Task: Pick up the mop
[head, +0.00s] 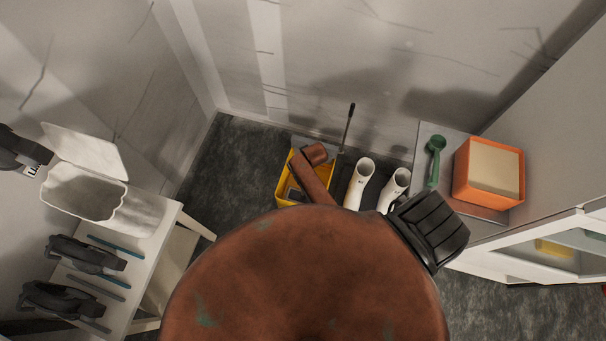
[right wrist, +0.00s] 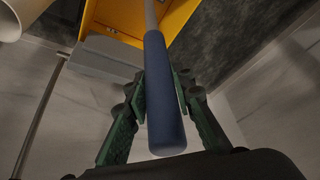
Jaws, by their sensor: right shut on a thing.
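The mop's blue handle grip (right wrist: 164,105) stands between the green fingers of my right gripper (right wrist: 160,95) in the right wrist view. The gripper is shut on it near its end. A thin grey shaft (right wrist: 150,14) runs from the grip up toward a yellow bucket (right wrist: 178,22). The mop's head is out of that view. In the head view, the yellow bucket (head: 284,190) stands on the floor near the back wall. The mop and my right gripper cannot be made out there, behind a large brown rounded shape. My left gripper is not in view.
White boots (head: 360,180) stand beside the bucket. A thin dark rod (head: 348,125) leans close by. At right, a counter (head: 459,207) holds a green handset-like object (head: 434,160) and an orange box (head: 523,174). At left, a white table (head: 150,240) holds dark tools (head: 85,252) and an open white container (head: 85,190).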

